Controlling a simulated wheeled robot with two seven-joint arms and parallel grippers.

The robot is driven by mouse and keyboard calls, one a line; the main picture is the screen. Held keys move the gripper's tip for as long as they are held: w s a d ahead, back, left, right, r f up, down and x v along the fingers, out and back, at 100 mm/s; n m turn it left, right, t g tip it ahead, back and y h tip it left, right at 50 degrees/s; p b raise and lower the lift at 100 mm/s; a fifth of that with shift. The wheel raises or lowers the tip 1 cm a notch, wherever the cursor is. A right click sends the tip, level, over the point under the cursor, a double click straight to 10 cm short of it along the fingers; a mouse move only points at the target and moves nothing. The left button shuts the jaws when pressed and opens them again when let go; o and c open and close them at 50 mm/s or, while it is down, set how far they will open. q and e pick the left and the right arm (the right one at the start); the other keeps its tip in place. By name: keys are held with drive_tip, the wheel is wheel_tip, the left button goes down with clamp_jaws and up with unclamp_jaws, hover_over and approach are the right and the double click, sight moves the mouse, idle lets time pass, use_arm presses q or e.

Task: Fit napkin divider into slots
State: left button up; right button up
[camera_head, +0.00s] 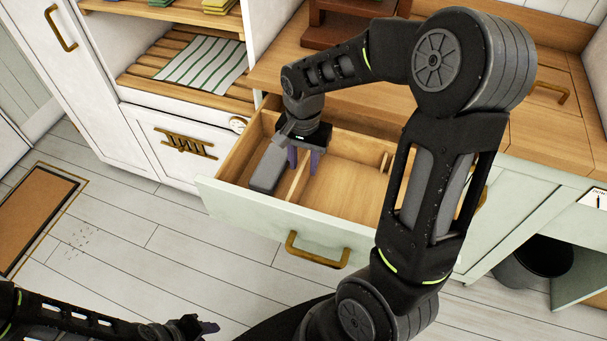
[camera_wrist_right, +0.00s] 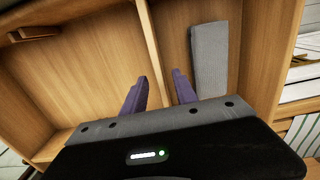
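A wooden divider (camera_head: 298,184) stands upright on edge in the pulled-out drawer (camera_head: 256,205), left of its middle. In the right wrist view the divider (camera_wrist_right: 148,40) runs between my fingers. I cannot tell whether its ends sit in slots. My right gripper (camera_head: 304,160) is low in the drawer, its purple fingers apart on either side of the divider, with a gap showing in the wrist view (camera_wrist_right: 160,92). A folded grey cloth, likely a napkin (camera_head: 270,168), lies in the left compartment; it also shows in the wrist view (camera_wrist_right: 209,58).
A short wooden piece (camera_head: 385,161) stands at the drawer's right part. The wide compartment (camera_head: 345,187) is bare. A wooden counter (camera_head: 350,108) lies behind the drawer. Left are a shelf with a striped cloth (camera_head: 204,63) and white cabinet fronts. A dark bin (camera_head: 535,262) stands at right.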

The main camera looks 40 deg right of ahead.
sight(303, 175)
wheel_tip(303, 175, down, 5)
drive_tip(key=shift+w+f, duration=0.1)
drive_tip(key=shift+c, duration=0.5)
clamp_jaws()
idle(0.3)
idle(0.4)
